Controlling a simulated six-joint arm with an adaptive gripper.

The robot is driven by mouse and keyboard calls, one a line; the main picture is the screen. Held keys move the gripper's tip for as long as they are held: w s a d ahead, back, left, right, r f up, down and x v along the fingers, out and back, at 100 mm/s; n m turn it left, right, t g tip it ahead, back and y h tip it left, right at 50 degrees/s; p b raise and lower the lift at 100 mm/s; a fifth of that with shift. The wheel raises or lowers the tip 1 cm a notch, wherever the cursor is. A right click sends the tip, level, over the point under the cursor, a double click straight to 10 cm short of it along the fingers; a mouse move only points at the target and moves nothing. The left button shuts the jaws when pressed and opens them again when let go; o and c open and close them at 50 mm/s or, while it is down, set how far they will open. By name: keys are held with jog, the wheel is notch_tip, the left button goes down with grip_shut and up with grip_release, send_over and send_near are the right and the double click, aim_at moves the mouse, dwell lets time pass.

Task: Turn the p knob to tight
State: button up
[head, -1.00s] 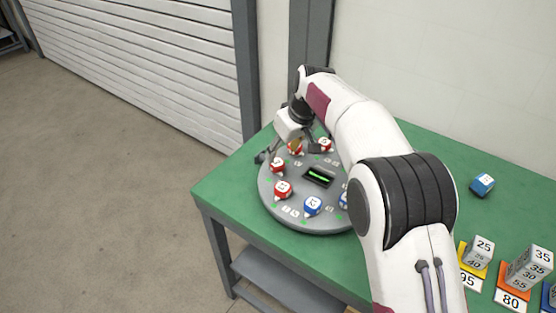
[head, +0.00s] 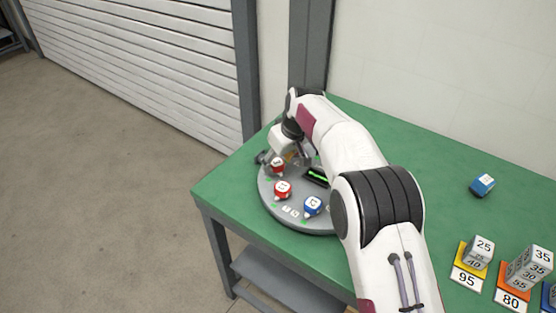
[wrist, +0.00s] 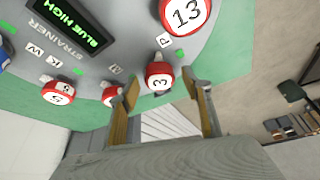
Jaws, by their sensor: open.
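A round grey dial plate (head: 296,222) carries red and blue knobs around its rim. In the wrist view a letter P label (wrist: 165,41) lies between a red knob with a white face marked 3 (wrist: 160,78) and a larger-looking red knob marked 13 (wrist: 182,14). I cannot tell for sure which of the two it labels. My gripper (wrist: 166,88) is open, its two fingers apart with the knob marked 3 just ahead of and between their tips. Contact cannot be made out. In the head view my arm hides the back and right of the plate.
A display (wrist: 72,22) on the plate reads BLUE HIGH, with STRAINER printed beside it. More red knobs (wrist: 60,92) sit along the rim. On the green table (head: 440,190) are a blue block (head: 482,184) and number-marked blocks (head: 480,251) at the right.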

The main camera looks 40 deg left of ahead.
jog(key=c, duration=1.1)
jog(key=shift+c, duration=0.2)
jog(key=shift+m, duration=0.5)
jog(key=shift+s+a+m+t+h, duration=0.1)
jog(key=shift+m+t+h, duration=0.25)
jog(key=shift+m, duration=0.55)
jog(key=shift+s+m+t+h, duration=0.15)
jog(key=shift+m+t, duration=0.3)
jog(key=shift+m, duration=0.45)
jog(key=shift+w+m+t+h, duration=0.1)
jog(key=shift+m+t+h, duration=0.5)
jog(key=shift+m, duration=1.8)
jog(key=o, duration=1.1)
